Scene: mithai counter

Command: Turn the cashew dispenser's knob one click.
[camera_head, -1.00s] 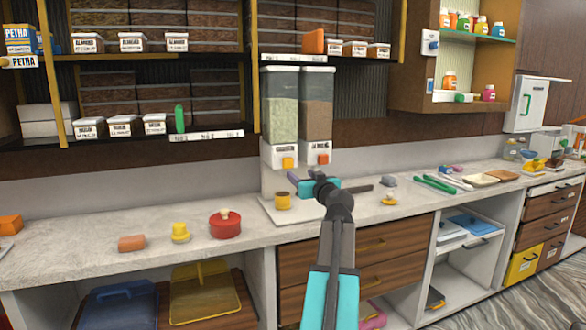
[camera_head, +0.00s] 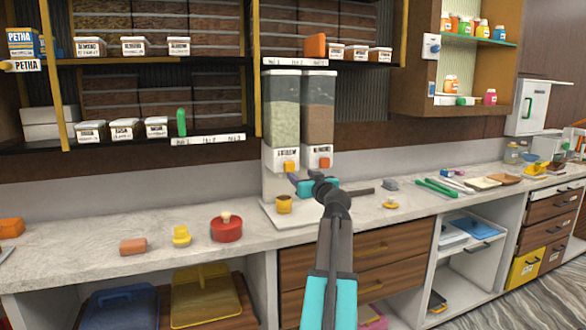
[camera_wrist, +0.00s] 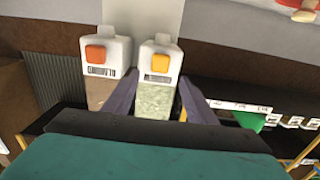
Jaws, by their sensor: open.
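The cashew dispenser (camera_head: 283,110) is the left of two clear-fronted hoppers on the counter, filled with pale pieces. Its yellow-orange knob (camera_head: 290,166) sits on the white lower front. My gripper (camera_head: 296,184) is open and empty, just below and in front of that knob. In the wrist view, which looks upside down, the yellow knob (camera_wrist: 160,63) appears between the two dark fingers (camera_wrist: 159,82), apart from them as far as I can tell. The almond dispenser (camera_head: 319,115) stands right beside it, with a red-orange knob (camera_head: 325,162), also seen in the wrist view (camera_wrist: 96,54).
A yellow cup (camera_head: 284,205) stands under the cashew dispenser. A red pot (camera_head: 226,228), a yellow knobbed item (camera_head: 181,236) and an orange-brown block (camera_head: 133,246) lie to the left on the counter (camera_head: 90,258). Shelves (camera_head: 210,58) hang above. Green tongs (camera_head: 437,188) lie to the right.

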